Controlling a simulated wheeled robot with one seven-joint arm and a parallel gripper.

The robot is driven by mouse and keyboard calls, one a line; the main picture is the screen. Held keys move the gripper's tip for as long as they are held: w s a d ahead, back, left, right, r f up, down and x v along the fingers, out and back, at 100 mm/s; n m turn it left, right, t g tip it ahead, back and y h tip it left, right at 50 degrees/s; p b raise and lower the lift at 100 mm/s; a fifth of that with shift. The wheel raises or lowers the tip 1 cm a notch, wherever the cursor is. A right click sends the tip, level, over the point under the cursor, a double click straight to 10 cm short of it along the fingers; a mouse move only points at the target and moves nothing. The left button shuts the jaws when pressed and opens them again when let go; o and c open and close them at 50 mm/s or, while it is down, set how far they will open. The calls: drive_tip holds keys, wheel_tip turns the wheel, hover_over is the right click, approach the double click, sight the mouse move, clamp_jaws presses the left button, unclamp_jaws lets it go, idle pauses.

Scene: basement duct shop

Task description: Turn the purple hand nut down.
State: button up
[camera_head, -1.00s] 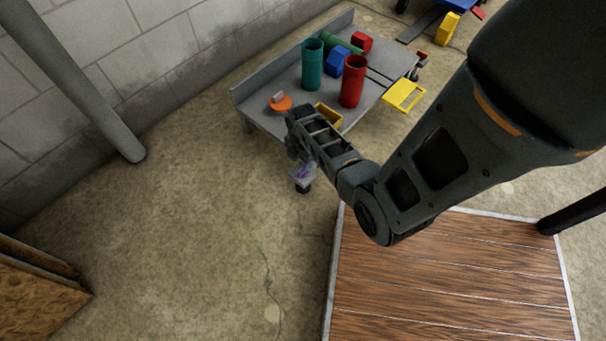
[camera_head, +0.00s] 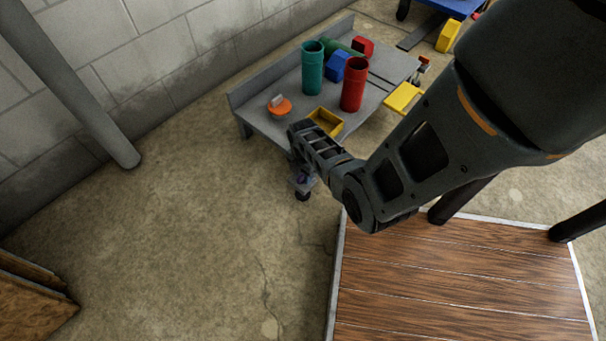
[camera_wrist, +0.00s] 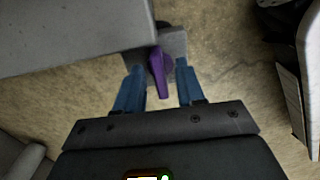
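The purple hand nut (camera_wrist: 160,72) shows in the wrist view as a tapered purple handle on a grey block (camera_wrist: 172,42) at the bench's edge. My gripper (camera_wrist: 158,70) is open, with one blue finger on each side of the purple piece. A gap shows between it and each finger; I cannot tell the depth.
On the bench stand a teal cylinder (camera_head: 312,70), a red cylinder (camera_head: 353,85), a blue block (camera_head: 338,66), an orange disc (camera_head: 279,106) and a yellow bin (camera_head: 327,121). A wood-topped surface (camera_head: 450,280) lies at the lower right. Floor left of the bench is clear.

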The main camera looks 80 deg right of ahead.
clamp_jaws()
drive_tip(key=shift+m, duration=0.4)
drive_tip(key=m+p, duration=0.1)
drive_tip(key=m, duration=0.2)
drive_tip(key=shift+m, duration=0.4)
drive_tip(key=m, duration=0.4)
drive_tip(key=shift+p, duration=0.35)
drive_tip(key=m, duration=0.5)
drive_tip(key=shift+a, duration=0.1)
drive_tip(key=shift+m, duration=2)
drive_tip(key=shift+f+m, duration=0.1)
drive_tip(key=shift+m, duration=0.2)
